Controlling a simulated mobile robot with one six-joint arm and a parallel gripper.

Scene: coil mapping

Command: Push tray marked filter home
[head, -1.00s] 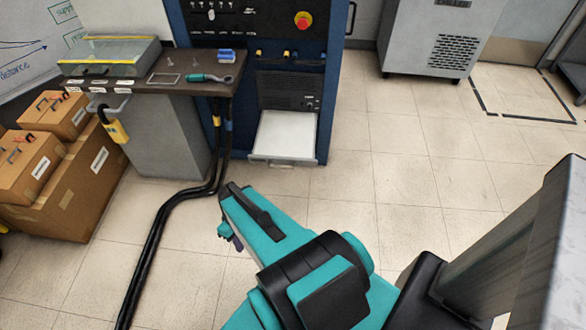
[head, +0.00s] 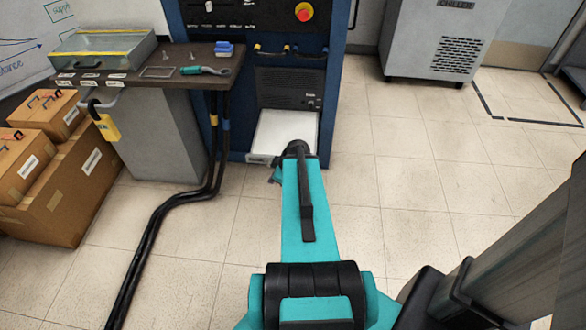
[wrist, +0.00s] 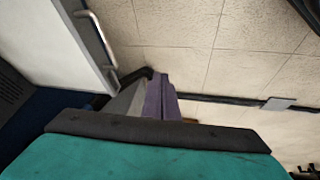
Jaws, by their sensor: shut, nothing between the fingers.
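A white-topped tray (head: 284,132) sticks out of the lower bay of the blue cabinet. A small label on its front is too small to read. In the wrist view the tray (wrist: 62,35) is at upper left, with its metal handle (wrist: 98,40) along the edge. My gripper's purple fingers (wrist: 160,95) are shut and empty, to the right of the handle and apart from it in the picture. In the head view my arm reaches to just in front of the tray and covers its front right corner; the fingers are mostly hidden there.
The blue cabinet (head: 250,75) stands behind the tray. Thick black cables (head: 165,205) run down and across the floor at left. A bench (head: 140,80) with tools and cardboard boxes (head: 60,190) are further left. Tiled floor (head: 430,165) is clear at right.

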